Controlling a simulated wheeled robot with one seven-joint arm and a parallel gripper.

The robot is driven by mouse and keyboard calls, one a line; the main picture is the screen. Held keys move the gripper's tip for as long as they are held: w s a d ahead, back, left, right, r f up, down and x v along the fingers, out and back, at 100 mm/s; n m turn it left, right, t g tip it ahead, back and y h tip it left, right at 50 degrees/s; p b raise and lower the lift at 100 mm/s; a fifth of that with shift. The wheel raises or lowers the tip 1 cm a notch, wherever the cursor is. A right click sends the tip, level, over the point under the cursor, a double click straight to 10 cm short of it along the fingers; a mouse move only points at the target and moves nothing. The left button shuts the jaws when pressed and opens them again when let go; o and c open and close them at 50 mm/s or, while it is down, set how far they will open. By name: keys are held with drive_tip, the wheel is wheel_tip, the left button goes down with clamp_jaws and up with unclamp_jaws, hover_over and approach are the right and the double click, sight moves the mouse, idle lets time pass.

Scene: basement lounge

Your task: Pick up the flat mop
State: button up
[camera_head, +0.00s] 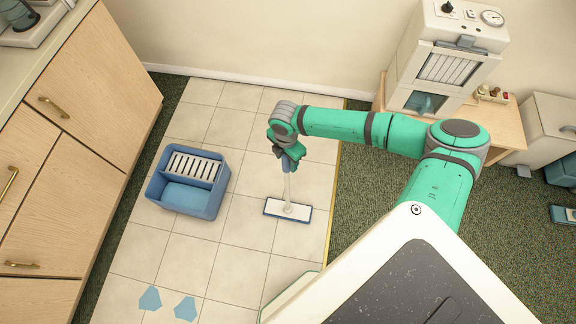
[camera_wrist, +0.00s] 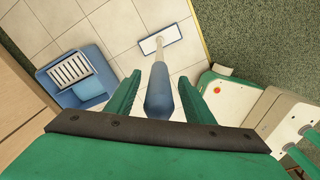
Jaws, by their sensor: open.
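The flat mop (camera_head: 288,211) stands with its white, blue-edged head on the tiled floor and its pole rising to my gripper (camera_head: 287,158). In the wrist view the mop's blue handle grip (camera_wrist: 159,92) points up between the two green fingers of my gripper (camera_wrist: 157,90). The fingers are open, one on each side of the handle, with a visible gap on both sides. The mop head (camera_wrist: 160,40) lies beyond, near the top of the wrist view. In the head view my gripper partly hides the top of the handle.
A blue bucket with a slotted wringer (camera_head: 188,182) stands on the tiles left of the mop. Wooden cabinets (camera_head: 75,130) line the left side. A white machine (camera_head: 447,60) on a wooden table stands at the back right. Green carpet (camera_head: 365,215) borders the tiles; tiles around the mop are clear.

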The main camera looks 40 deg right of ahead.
drive_tip(key=shift+f, duration=0.15)
drive_tip(key=shift+c, duration=0.6)
clamp_jaws()
